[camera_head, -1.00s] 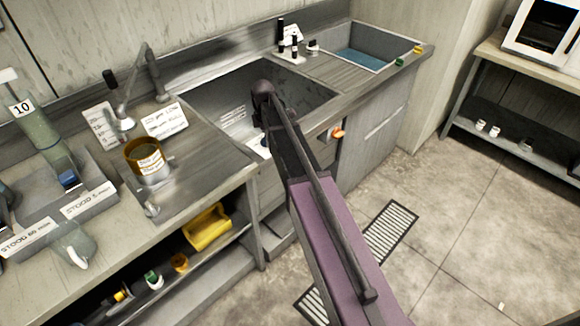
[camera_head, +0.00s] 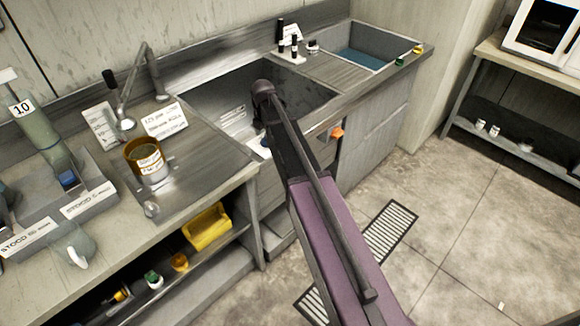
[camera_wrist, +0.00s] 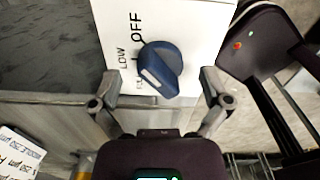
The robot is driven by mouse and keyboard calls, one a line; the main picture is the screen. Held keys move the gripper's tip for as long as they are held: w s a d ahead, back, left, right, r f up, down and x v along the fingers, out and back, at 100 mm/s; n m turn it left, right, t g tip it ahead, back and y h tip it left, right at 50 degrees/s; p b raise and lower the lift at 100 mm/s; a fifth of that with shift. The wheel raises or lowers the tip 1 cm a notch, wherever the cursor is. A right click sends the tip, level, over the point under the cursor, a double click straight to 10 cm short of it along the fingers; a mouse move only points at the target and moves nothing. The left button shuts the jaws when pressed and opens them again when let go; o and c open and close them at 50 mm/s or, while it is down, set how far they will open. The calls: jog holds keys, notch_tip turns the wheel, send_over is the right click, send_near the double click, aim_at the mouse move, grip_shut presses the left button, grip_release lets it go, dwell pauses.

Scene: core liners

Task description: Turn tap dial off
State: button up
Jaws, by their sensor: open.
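The tap dial (camera_wrist: 162,68) is a dark blue knob on a white plate (camera_wrist: 195,28) in the wrist view. The plate carries the words OFF and LOW and a partly hidden third word. The knob's pale end faces the lower left, near the lettering below LOW and away from OFF. My gripper (camera_wrist: 159,88) is open, with one finger on each side of the knob and a visible gap to each. I cannot tell how deep the fingertips reach along it. In the head view, my arm hides most of the gripper, and a small blue patch (camera_head: 264,143) shows at the sink front.
The steel sink (camera_head: 205,97) lies behind my arm. An orange knob (camera_head: 337,132) is on the cabinet front to the right. A tap (camera_head: 152,70), a labelled amber pot (camera_head: 148,158) and cards stand on the left counter.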

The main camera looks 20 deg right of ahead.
jog(key=shift+r+p, duration=6.85)
jog(key=shift+r, duration=0.35)
jog(key=s+f+m+b, duration=0.2)
jog(key=s+m, duration=1)
jog(key=s+d+f+m+b, duration=0.1)
jog(key=s+f+m+b, duration=0.1)
jog(key=s+m, duration=1.1)
jog(key=shift+d+f, duration=0.15)
jog(key=shift+f, duration=0.1)
